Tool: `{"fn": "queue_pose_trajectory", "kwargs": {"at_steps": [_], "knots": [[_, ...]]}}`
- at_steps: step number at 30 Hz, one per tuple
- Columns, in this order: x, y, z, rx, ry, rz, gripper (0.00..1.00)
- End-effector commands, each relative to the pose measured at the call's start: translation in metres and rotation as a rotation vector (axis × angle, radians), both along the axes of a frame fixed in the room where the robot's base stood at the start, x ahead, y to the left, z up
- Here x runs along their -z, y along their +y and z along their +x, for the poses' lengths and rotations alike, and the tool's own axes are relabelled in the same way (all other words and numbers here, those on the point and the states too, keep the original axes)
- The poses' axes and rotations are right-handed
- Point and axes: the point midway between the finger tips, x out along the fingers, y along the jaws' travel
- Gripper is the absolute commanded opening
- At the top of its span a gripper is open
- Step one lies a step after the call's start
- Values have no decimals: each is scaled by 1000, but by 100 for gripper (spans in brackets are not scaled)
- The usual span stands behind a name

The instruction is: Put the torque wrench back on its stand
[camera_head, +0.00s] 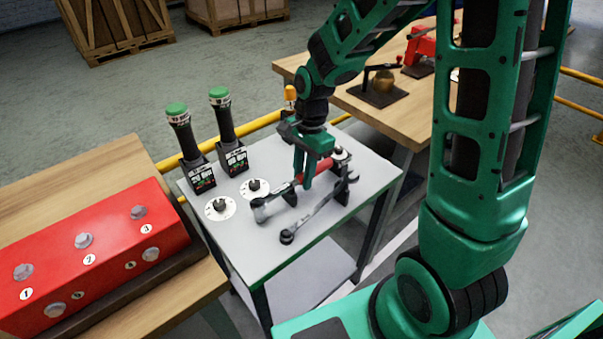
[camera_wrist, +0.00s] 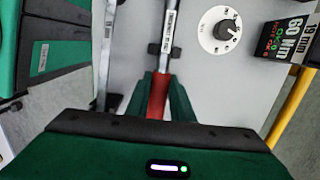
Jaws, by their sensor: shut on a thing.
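The torque wrench has a red handle (camera_head: 318,169) and a chrome shaft, and it lies over the small grey-topped table (camera_head: 365,195). My gripper (camera_head: 304,183) points down and is shut on the red handle, which also shows between the fingers in the wrist view (camera_wrist: 158,95). The wrench's dark ratchet head (camera_head: 259,209) points to the near left. A black stand has an upright (camera_head: 290,197) below the shaft, and the wrist view shows a black bracket (camera_wrist: 153,49) there. I cannot tell whether the wrench touches the stand.
A chrome spanner (camera_head: 322,208) lies beside the wrench on the near side. Two white dials (camera_head: 220,208) (camera_head: 255,189) and two green-capped tools (camera_head: 183,135) (camera_head: 224,115) in holders stand to the left. A red bolt block (camera_head: 90,255) is on the left bench. A yellow rail (camera_head: 245,128) runs behind.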

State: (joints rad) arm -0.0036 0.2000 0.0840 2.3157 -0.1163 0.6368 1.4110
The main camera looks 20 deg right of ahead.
Motion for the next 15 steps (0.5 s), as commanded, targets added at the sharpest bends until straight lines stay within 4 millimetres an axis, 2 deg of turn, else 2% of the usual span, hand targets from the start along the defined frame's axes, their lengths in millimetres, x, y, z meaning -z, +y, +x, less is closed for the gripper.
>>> {"fn": "queue_pose_trajectory", "kwargs": {"at_steps": [7,8,10,15], "knots": [[4,0,0,0,-1,0,0],[4,0,0,0,-2,1,26],[4,0,0,0,-2,1,42],[4,0,0,0,-1,0,43]]}}
